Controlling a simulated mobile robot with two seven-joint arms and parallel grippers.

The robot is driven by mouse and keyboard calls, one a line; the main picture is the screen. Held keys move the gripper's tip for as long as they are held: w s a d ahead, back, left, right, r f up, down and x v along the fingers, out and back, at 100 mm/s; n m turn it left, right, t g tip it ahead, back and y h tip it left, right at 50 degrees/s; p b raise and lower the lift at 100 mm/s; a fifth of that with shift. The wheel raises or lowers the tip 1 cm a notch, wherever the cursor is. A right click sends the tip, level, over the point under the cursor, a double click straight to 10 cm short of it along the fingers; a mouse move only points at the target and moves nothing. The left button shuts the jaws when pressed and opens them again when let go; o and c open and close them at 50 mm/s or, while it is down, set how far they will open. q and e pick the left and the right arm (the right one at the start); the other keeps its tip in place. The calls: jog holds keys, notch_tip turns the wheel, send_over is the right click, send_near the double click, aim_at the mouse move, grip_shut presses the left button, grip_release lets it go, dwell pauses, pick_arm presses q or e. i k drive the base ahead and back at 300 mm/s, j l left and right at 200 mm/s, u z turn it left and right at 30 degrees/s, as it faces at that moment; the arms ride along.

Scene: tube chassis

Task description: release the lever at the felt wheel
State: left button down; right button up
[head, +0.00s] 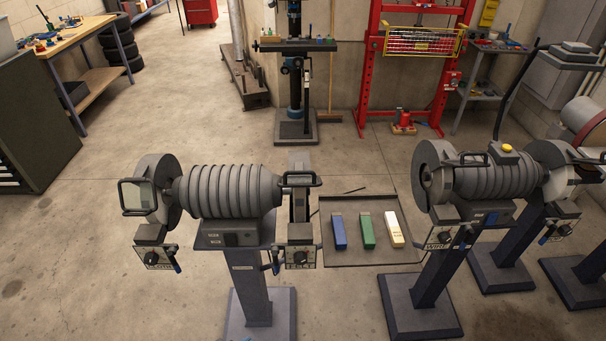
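A bench grinder on a pedestal (235,190) stands at the lower left with a wheel at each end. The label under its right wheel (300,258) is small and seems to read FELT; a dark box with a knob sits there. A lever with a blue handle (276,268) hangs at the left of that box; its exact setting is too small to tell. Neither of my grippers shows.
A second grinder (495,180) stands at the right, its left label (438,238) seeming to read WIRE. A dark tray (350,258) with blue, green and cream bars lies between the grinders. The floor at the left and front is clear.

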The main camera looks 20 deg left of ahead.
aim_at(275, 265)
jog(key=k+l, duration=0.1)
jog(key=l, duration=0.3)
jog(key=k+l, duration=0.1)
jog(key=l, duration=0.3)
jog(key=k+l+u, duration=0.1)
jog(key=l, duration=0.25)
jog(key=k+l, duration=0.1)
jog(key=l, duration=0.3)
jog(key=k+l, duration=0.1)
jog(key=l, duration=0.3)
